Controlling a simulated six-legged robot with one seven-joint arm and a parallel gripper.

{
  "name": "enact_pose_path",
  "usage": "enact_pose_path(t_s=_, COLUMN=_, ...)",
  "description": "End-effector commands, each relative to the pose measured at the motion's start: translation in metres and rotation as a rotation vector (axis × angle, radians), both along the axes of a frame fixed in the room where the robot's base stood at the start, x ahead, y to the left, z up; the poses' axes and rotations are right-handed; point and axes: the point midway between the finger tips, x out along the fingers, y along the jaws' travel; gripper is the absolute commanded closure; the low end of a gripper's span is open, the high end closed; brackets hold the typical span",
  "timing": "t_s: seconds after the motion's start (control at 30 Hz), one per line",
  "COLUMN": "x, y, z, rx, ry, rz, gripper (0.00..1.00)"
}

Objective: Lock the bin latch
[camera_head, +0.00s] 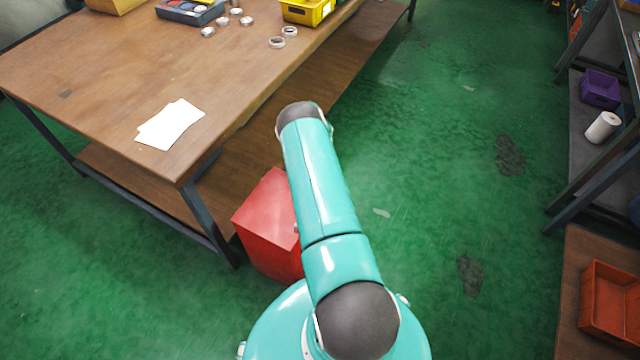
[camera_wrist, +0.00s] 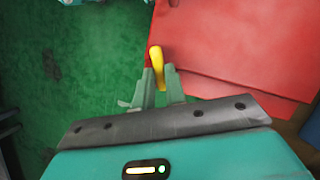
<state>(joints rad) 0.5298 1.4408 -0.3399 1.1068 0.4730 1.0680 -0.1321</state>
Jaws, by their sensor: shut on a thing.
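The red bin (camera_head: 268,228) stands on the green floor at the table's front corner, partly hidden behind my arm in the head view. In the wrist view the red bin (camera_wrist: 235,55) fills the upper right. A yellow latch handle with a red end (camera_wrist: 157,65) lies along the bin's left edge. My gripper (camera_wrist: 158,80) has its two fingers on either side of the yellow handle and is shut on it. In the head view the gripper and the latch are hidden behind my arm.
A wooden table (camera_head: 90,75) holds white papers (camera_head: 170,124), several metal rings (camera_head: 277,42) and a yellow bin (camera_head: 307,12). A rack at the right holds a purple bin (camera_head: 600,89) and a white roll (camera_head: 603,127). An orange tray (camera_head: 610,303) sits lower right. The floor between is clear.

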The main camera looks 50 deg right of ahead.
Motion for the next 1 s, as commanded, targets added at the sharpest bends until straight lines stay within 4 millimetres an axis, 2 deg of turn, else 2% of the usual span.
enact_pose_path(t_s=0.2, x=0.0, y=-0.0013, z=0.0012, rx=0.0, ry=-0.003, rz=-0.195, gripper=1.0)
enact_pose_path(t_s=0.5, x=0.0001, y=-0.0006, z=0.0007, rx=0.0, ry=-0.002, rz=-0.385, gripper=1.0)
enact_pose_path(t_s=1.0, x=0.0003, y=-0.0011, z=0.0006, rx=-0.002, ry=-0.003, rz=-0.47, gripper=1.0)
